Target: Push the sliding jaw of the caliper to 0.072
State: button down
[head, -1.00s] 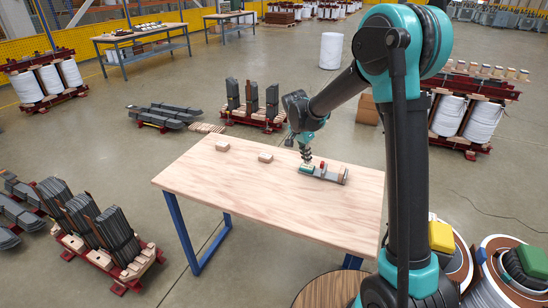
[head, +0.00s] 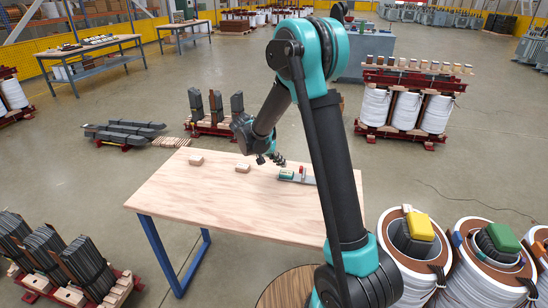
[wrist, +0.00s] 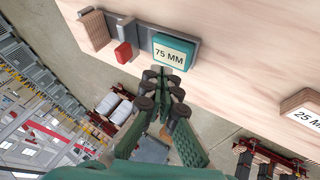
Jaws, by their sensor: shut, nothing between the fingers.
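The caliper (head: 310,181) lies on the table as a grey bar, partly hidden behind my arm in the head view. The wrist view shows the bar (wrist: 194,43) with a brown block at its far left end, a grey upright and a red piece (wrist: 123,52). A teal block (wrist: 172,52) labelled "75 MM" sits at the bar's right end; I cannot tell which part is the sliding jaw. My gripper (wrist: 163,95) is shut and empty, its fingertips beside the teal block with a small gap in the picture. In the head view my gripper (head: 278,159) is left of and behind the caliper.
Two small wooden blocks, (head: 196,160) and (head: 243,168), lie left along the table's (head: 220,205) far side. The wrist view shows one labelled "25 MM" (wrist: 300,115). The table's front half is bare. White coils (head: 410,255) stand at the right.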

aim_at(302, 173)
jog(key=shift+x, duration=1)
jog(key=shift+s+d+r, duration=0.1)
jog(key=shift+s+d, duration=0.15)
jog(key=shift+d, duration=0.35)
jog(key=shift+s+d+r, duration=0.15)
jog(key=shift+s+d, duration=0.05)
jog(key=shift+d, duration=0.45)
jog(key=shift+s+d, duration=0.2)
jog(key=shift+d, duration=0.4)
jog(key=shift+d, duration=0.1)
jog(key=shift+s+d, duration=0.2)
jog(key=shift+d, duration=0.25)
jog(key=shift+w+a, duration=0.1)
jog(key=shift+a, duration=0.05)
